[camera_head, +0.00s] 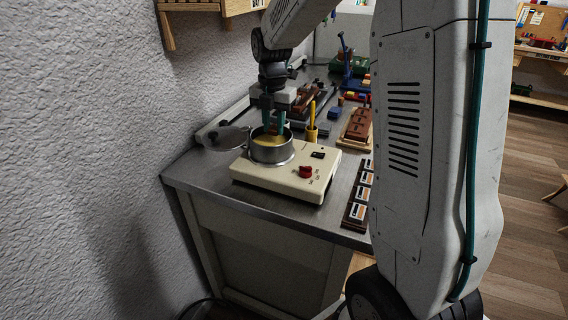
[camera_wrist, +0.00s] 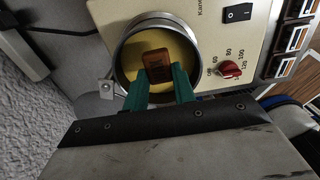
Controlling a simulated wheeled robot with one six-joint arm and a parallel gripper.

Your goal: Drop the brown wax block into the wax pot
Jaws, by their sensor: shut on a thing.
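The wax pot (camera_head: 271,158) is a round metal pot set on a cream heater base, with yellow wax inside. It also shows in the wrist view (camera_wrist: 121,66). My gripper (camera_wrist: 161,79) points down over the pot, with its teal fingers shut on the brown wax block (camera_wrist: 157,62). In the wrist view the block lies within the pot's rim, against the yellow wax. I cannot tell whether it touches the wax. In the head view my gripper (camera_head: 270,128) is over the pot's opening, and the block is hard to make out there.
The heater base (camera_head: 258,179) has a red knob (camera_head: 306,171) and a black switch (camera_head: 318,155). A round metal lid (camera_head: 224,138) is left of the pot. The wall is close on the left.

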